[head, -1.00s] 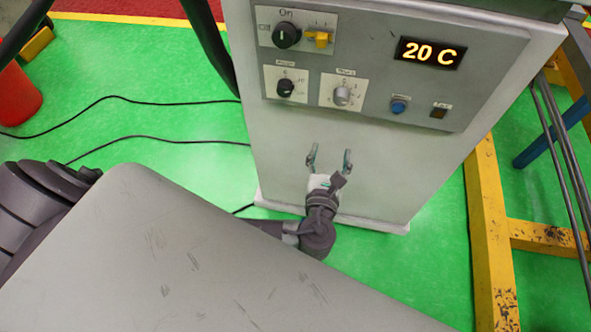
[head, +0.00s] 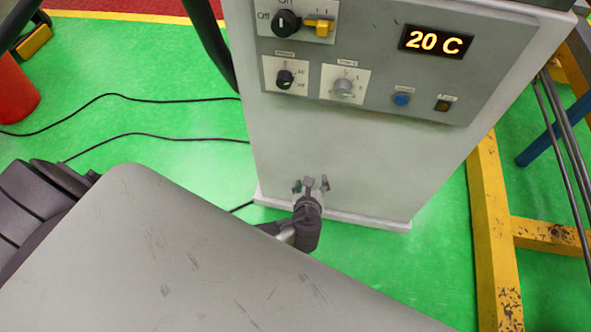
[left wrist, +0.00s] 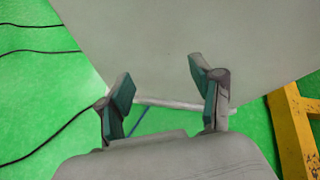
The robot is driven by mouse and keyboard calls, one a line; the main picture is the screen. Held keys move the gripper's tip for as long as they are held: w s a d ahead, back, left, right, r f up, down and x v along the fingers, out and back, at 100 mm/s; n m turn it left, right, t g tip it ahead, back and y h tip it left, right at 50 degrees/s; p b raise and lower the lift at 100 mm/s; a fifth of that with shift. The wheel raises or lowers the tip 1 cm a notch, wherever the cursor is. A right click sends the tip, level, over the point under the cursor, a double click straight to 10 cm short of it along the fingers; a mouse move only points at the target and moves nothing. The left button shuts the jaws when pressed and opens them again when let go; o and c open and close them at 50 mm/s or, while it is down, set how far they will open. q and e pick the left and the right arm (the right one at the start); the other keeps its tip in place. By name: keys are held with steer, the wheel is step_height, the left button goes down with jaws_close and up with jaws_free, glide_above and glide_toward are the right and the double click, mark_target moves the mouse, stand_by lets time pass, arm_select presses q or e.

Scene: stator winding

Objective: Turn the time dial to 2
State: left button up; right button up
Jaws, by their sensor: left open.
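The time dial (head: 344,87) is a grey knob on a white label plate, in the lower row of the cabinet's control panel. I cannot read its setting clearly. My left gripper (head: 311,185) is low in front of the cabinet's plain front, well below the dial and apart from it. It is open and empty. In the left wrist view the left gripper (left wrist: 160,80) has its two green-padded fingers spread before the pale cabinet front (left wrist: 170,50), and the dial is not in that view. My right gripper is not in view.
A black knob (head: 285,78) sits left of the time dial; a black on/off knob (head: 286,22) and yellow switch (head: 319,27) are above. A blue button (head: 401,99) and a display reading 20 C (head: 436,41) are rightward. A yellow frame (head: 492,220) stands right.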

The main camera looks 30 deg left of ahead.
arm_select(q)
steer(key=s+a+f+n+g, duration=0.1)
steer(key=s+f+n, duration=0.1)
steer(key=f, duration=0.3)
steer(key=s+a+f+n+g+b, duration=0.1)
steer(key=s+f+n+g, duration=0.1)
steer(key=f, duration=0.4)
steer(key=shift+s+a+f+h, duration=0.2)
steer(key=shift+a+h, duration=0.1)
steer(key=shift+a, duration=0.05)
